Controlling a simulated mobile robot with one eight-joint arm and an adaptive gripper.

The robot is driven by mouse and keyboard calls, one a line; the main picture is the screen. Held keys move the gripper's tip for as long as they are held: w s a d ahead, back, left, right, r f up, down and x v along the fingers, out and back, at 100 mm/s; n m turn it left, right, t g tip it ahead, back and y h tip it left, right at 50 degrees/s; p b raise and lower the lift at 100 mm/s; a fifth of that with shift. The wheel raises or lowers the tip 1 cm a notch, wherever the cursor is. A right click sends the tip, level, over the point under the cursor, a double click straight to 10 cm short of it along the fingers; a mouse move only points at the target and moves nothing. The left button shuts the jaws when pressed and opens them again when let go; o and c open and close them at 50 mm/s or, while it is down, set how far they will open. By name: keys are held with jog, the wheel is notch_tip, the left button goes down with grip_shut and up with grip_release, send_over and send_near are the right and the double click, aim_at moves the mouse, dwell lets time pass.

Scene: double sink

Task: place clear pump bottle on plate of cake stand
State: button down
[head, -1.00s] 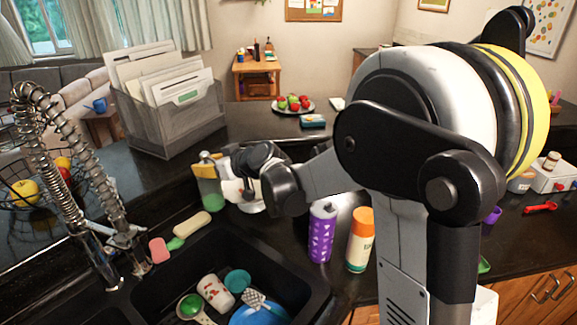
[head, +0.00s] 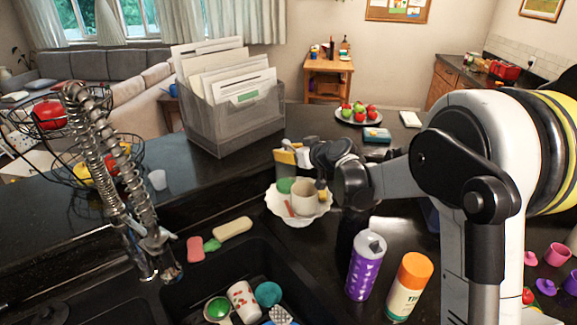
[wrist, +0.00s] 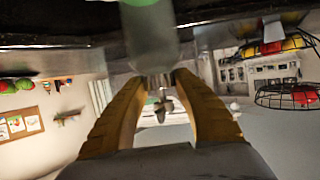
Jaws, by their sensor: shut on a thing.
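The clear pump bottle (head: 284,168), with green liquid low in it, is upright in my gripper (head: 289,153). Its green bottom part shows at the back left of the cake stand's white scalloped plate (head: 275,206); I cannot tell whether it touches. A beige cup (head: 304,197) and a small reddish stick-like item (head: 288,209) are on the plate. In the wrist view, the yellow fingers of my gripper (wrist: 163,82) are shut around the bottle's neck; the clear body (wrist: 152,45) appears upside down. My wrist and arm cover the area right of the plate.
A purple bottle (head: 365,267) and an orange-capped bottle (head: 409,286) stand in front right. The sink (head: 225,268) with dishes and the coiled faucet (head: 130,180) are front left. A file box (head: 233,125) and an apple plate (head: 346,118) are behind.

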notch_tip(320, 180, down, 3)
jog(key=shift+f+b, duration=0.2)
jog(key=shift+b, duration=0.2)
jog(key=c, duration=1)
grip_release()
jog(key=shift+r, duration=0.1)
jog(key=s+d+r+m+g+h+p, duration=0.1)
jog(key=s+d+r, duration=0.15)
jog(key=s, duration=0.55)
jog(key=s+d+r+m+h, duration=0.1)
jog(key=s+d+r, duration=0.15)
jog(key=s, duration=0.55)
jog(key=s+d+r+g+h+p, duration=0.1)
jog(key=s+d+r, duration=0.15)
jog(key=s, duration=0.55)
jog(key=s+d+f+m+h, duration=0.1)
jog(key=s+d, duration=0.1)
jog(key=s, duration=0.4)
jog(key=s+d+f+m+g+h, duration=0.1)
jog(key=s+d+m+h, duration=0.1)
jog(key=s, duration=0.4)
jog(key=s+d+f+m+g+h, duration=0.1)
jog(key=s+d, duration=0.3)
jog(key=s, duration=0.2)
jog(key=shift+s+d+f+m+h, duration=0.2)
jog(key=shift+f+m+h, duration=0.1)
jog(key=shift+f+m, duration=0.1)
